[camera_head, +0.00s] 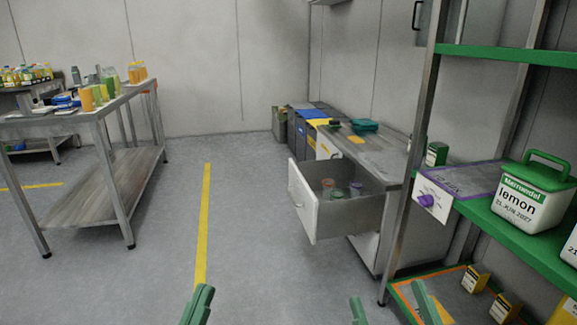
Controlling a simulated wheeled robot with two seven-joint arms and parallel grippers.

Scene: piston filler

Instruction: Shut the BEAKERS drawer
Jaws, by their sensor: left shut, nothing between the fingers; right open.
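A green-edged shelf rack (520,235) with a lemon tub (535,195) stands close on the right. A steel table (60,126) with bottles stands on the left. Several bins (305,125) line the back wall. The floor left of the drawer is clear.

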